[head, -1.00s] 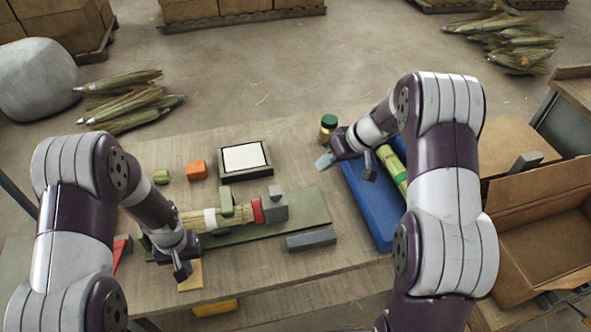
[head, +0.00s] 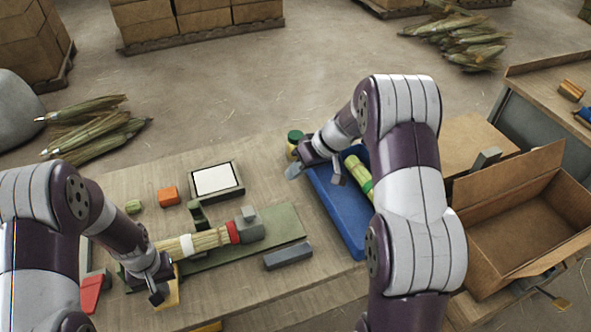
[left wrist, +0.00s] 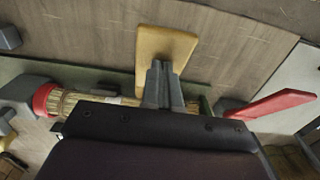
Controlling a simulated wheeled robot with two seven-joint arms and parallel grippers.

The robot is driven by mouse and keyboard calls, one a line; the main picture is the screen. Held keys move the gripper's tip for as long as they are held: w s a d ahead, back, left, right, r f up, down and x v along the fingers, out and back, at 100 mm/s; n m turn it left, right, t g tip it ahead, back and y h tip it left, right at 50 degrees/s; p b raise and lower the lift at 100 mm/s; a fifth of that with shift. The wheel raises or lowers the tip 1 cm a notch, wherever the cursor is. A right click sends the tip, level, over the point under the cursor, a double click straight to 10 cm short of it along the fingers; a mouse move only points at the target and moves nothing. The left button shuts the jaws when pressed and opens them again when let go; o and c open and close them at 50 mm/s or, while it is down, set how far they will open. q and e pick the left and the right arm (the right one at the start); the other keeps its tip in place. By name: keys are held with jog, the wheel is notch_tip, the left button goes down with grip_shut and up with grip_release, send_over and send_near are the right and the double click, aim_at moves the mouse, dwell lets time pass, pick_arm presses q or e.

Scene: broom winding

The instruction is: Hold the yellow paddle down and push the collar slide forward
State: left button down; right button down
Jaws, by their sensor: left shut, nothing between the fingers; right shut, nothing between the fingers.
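The yellow paddle (head: 174,292) sticks out toward me from the green base (head: 285,230) at the table's front. My left gripper (head: 156,296) is shut and empty at the paddle. In the left wrist view its fingertips (left wrist: 160,65) overlap the paddle (left wrist: 168,45); I cannot tell whether they press on it. A straw bundle (head: 208,240) lies along the base, with a white band, a red collar (head: 233,232) and a grey block (head: 250,225) at its right end. A green upright piece (head: 198,216) stands by the bundle.
A red paddle (head: 92,292) lies left of my left gripper. A grey bar (head: 287,257) lies in front of the base. The blue tray (head: 335,212) holds a green-banded bundle (head: 358,174). A green-lidded jar (head: 295,140), an orange block (head: 169,196) and a white-topped box (head: 214,180) stand behind.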

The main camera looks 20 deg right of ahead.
pick_arm(q)
jog(key=shift+r+p, duration=2)
jog(key=shift+r, duration=0.65)
